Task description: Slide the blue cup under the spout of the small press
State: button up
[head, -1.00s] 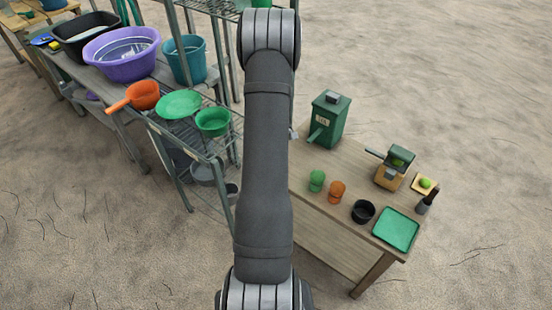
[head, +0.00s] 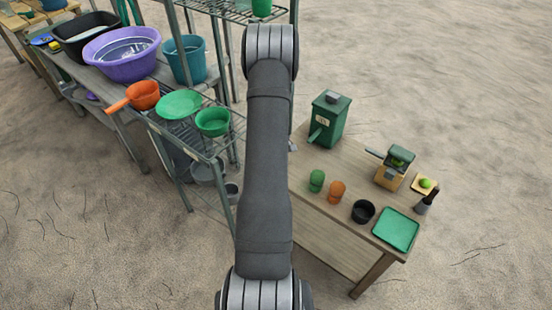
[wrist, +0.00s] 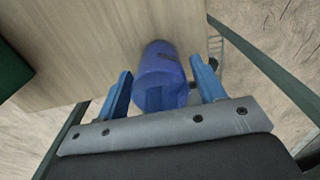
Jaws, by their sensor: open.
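In the wrist view the blue cup (wrist: 160,68) stands on the wooden table near its edge. My gripper (wrist: 161,80) is open, with one blue finger on each side of the cup and narrow gaps showing; I cannot tell whether either finger touches it. In the head view my arm hides the cup and most of the gripper. A small press with a green top and wooden base (head: 388,179) stands on the right part of the table; its spout is too small to make out.
A tall green box-like machine (head: 328,120) stands at the table's back left. A green cup (head: 317,179), an orange cup (head: 337,190), a black pot (head: 363,211) and a green tray (head: 396,231) stand toward the front. A metal rack (head: 180,135) is left of my arm.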

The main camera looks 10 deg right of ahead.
jog(key=c, duration=0.6)
jog(key=shift+o, duration=0.2)
jog(key=shift+r, duration=3)
